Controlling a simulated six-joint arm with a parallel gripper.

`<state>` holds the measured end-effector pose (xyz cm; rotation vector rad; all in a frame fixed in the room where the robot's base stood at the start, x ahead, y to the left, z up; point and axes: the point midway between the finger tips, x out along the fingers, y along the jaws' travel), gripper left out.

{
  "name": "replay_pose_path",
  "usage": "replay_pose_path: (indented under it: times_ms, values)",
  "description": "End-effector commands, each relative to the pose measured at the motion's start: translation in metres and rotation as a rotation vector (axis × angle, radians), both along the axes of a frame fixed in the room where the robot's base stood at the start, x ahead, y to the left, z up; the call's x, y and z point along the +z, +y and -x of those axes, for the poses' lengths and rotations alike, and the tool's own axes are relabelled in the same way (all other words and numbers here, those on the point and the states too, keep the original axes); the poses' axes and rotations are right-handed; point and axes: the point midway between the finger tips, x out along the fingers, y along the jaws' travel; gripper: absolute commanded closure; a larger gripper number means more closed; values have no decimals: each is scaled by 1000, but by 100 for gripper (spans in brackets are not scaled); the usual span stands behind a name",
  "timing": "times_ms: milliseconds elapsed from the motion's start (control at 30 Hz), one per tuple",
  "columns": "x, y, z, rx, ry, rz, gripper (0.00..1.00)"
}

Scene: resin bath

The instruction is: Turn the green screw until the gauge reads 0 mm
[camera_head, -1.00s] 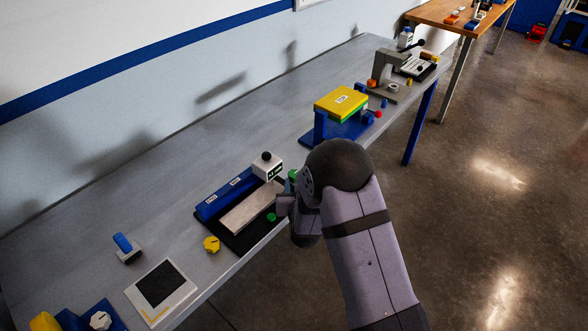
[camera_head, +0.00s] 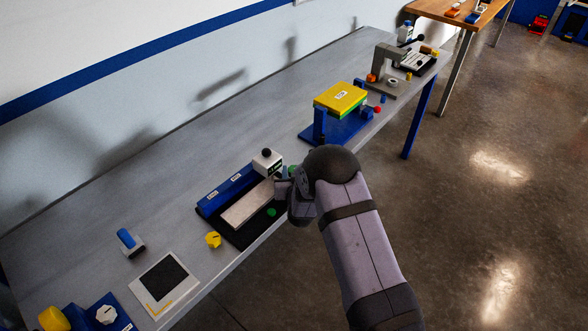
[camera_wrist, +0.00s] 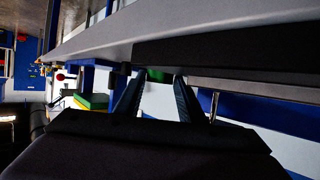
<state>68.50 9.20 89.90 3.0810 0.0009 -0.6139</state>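The bath fixture has a black base (camera_head: 240,236), a blue rail (camera_head: 222,194) and a pale plate (camera_head: 246,205). A white gauge (camera_head: 267,160) with a black knob stands at its far end; its reading is too small to tell. One green knob (camera_head: 272,212) shows at the front side of the base. Another green part (camera_head: 293,171) shows beside the gauge, partly hidden by my arm. My gripper (camera_head: 280,187) is at the fixture's right end. In the wrist view its fingers are apart, with a green part (camera_wrist: 158,76) between or just beyond the tips; contact is unclear.
A yellow knob (camera_head: 213,240) sits near the bench's front edge. A blue-handled tool (camera_head: 130,242) and a white card with a black square (camera_head: 165,283) lie to the left. A yellow-topped blue stand (camera_head: 340,97) is behind my arm.

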Motion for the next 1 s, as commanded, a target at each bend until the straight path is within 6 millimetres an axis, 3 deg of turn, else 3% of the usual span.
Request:
replay_pose_path:
  times_ms: [467,600,1000]
  values:
    - [-3,0,-7,0,-1,0,64]
    - [-3,0,-6,0,-1,0,92]
    - [-4,1,-7,-81,-4,1,92]
